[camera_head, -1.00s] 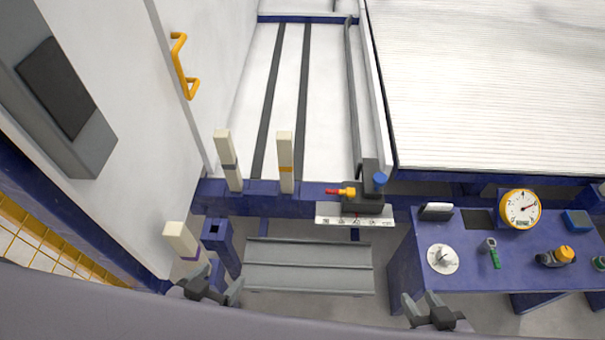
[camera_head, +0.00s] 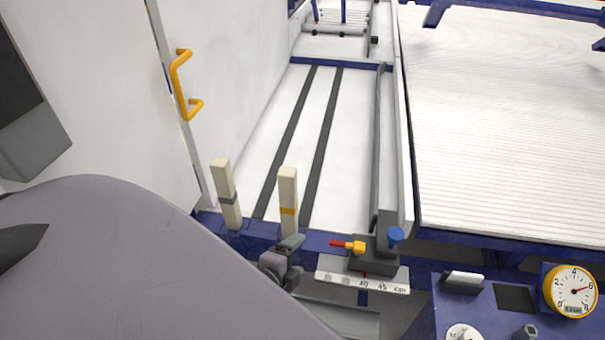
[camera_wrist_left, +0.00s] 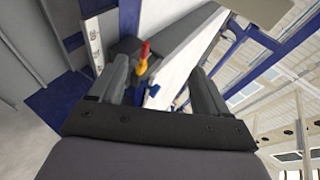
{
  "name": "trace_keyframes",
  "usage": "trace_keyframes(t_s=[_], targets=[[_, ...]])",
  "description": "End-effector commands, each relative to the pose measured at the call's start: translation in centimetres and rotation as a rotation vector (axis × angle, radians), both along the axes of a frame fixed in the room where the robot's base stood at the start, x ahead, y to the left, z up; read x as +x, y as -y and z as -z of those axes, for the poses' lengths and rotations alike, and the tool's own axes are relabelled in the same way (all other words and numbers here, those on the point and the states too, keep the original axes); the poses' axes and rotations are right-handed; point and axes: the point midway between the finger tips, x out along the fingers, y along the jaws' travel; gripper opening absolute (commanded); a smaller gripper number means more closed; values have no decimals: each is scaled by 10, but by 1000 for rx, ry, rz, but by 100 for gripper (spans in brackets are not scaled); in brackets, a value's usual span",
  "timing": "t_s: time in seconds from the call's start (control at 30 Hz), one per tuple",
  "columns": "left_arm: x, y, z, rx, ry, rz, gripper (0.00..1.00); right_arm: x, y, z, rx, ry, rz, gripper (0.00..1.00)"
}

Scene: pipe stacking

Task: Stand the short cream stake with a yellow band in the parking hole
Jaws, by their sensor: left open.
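The short cream stake with a yellow band (camera_head: 288,188) stands upright in the blue beam (camera_head: 322,238) in the head view. My left gripper (camera_head: 287,256) is open, just in front of and below the stake's lower part; I cannot tell whether it touches it. In the left wrist view the two fingers (camera_wrist_left: 160,90) are apart, and no stake shows clearly between them. The parking hole is not visible now; my left arm covers the lower left of the head view. My right gripper is not in view.
A cream stake with a grey band (camera_head: 225,192) stands to the left. A grey stop block (camera_head: 374,252) with a red-yellow knob (camera_head: 348,246) and a scale (camera_head: 362,280) is to the right. A blue bench (camera_head: 460,310) with a dial (camera_head: 571,291) lies at lower right.

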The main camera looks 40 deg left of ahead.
Motion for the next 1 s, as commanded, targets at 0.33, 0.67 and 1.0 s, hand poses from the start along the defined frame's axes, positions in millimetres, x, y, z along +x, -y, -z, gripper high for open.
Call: trace_keyframes(t_s=[0.33,0.67,1.0], targets=[[49,-63,43,858,-31,132,77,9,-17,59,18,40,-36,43],[79,-105,54,1556,-190,170,77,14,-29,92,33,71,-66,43],[92,-118,48,1745,-258,173,77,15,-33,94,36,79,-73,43]])
